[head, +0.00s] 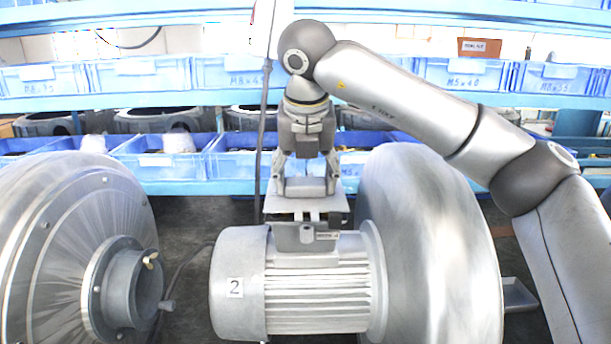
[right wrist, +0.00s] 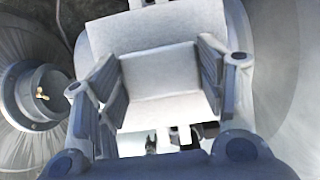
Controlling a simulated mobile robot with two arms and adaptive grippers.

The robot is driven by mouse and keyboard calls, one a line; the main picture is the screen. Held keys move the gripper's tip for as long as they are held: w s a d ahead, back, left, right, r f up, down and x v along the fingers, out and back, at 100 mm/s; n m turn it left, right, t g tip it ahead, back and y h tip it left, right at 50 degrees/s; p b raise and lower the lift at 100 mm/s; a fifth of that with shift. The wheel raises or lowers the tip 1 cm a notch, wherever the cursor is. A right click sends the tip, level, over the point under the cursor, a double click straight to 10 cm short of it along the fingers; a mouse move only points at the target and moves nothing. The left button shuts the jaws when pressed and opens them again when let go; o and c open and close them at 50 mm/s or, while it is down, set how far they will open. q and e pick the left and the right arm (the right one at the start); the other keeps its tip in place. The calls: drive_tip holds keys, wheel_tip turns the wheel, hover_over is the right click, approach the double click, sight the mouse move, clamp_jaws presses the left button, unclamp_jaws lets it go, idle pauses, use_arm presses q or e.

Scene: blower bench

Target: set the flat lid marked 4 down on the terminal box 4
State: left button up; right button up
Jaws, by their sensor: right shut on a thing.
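My right gripper (head: 305,188) points down above the motor and is shut on the flat lid (head: 306,206), a pale grey plate with a block between the fingers. In the right wrist view the fingers (right wrist: 160,90) close on both sides of the pale lid (right wrist: 160,72). The lid looks roughly level. The terminal box (head: 306,236) is on top of the ribbed motor, just below the lid. A small tag on its front is too small to read surely. A thin dark and greenish strip shows between lid and box; I cannot tell whether they touch. My left gripper is not in view.
The motor (head: 318,290) bears a label 2 on its end cover. A large blower housing (head: 425,240) stands close at right, another (head: 70,250) at left. A dark cable hangs just left of the lid. Blue bins (head: 145,75) fill the shelves behind.

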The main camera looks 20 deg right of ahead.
drive_tip(key=shift+f+b, duration=0.65)
drive_tip(key=shift+f, duration=0.1)
idle(0.5)
drive_tip(key=o, duration=1.2)
drive_tip(key=v, duration=1.2)
drive_tip(key=shift+a+f, duration=0.1)
